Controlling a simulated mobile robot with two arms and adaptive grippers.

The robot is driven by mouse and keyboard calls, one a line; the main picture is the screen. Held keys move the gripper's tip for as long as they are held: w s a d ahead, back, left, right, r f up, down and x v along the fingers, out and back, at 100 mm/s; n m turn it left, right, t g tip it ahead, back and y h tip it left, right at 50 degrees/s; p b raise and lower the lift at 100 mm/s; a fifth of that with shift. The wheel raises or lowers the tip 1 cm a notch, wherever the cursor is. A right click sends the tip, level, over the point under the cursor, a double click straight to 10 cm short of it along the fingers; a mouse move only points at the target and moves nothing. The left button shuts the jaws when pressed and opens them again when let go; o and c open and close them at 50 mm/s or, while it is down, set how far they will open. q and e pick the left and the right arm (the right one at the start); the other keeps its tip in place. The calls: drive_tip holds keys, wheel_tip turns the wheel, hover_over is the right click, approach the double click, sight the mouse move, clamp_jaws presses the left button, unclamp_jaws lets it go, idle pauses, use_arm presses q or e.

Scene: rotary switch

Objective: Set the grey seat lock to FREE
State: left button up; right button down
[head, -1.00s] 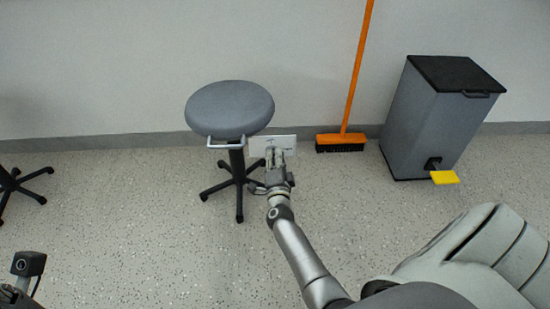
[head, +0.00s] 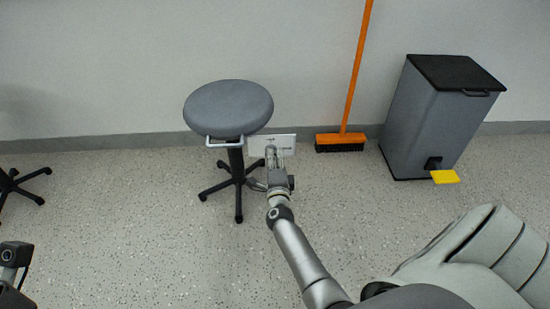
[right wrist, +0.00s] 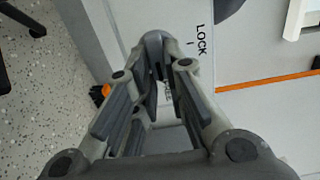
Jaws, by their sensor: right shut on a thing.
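The stool (head: 228,108) has a round grey seat on a dark stem, with a pale handle at its front. A white plate (head: 287,141) sits just right of the stem, below the seat. In the right wrist view the plate (right wrist: 203,75) reads LOCK with a tick under it; another label is mostly hidden between my fingers. My right gripper (head: 272,151) is at the plate, its fingers seen nearly edge-on in the head view. It is shut on the lock's knob, which the fingers largely hide, so its pointing cannot be told. Only part of my left arm shows at lower left.
An orange broom (head: 341,138) leans on the wall right of the stool. A grey pedal bin (head: 435,125) with a yellow pedal stands further right. Dark stool legs (head: 12,185) show at the far left. The speckled floor in front is clear.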

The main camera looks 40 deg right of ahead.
drive_tip(key=c, duration=1.5)
unclamp_jaws()
drive_tip(key=v, duration=0.7)
drive_tip(key=shift+s+a, duration=0.2)
drive_tip(key=shift+s, duration=0.05)
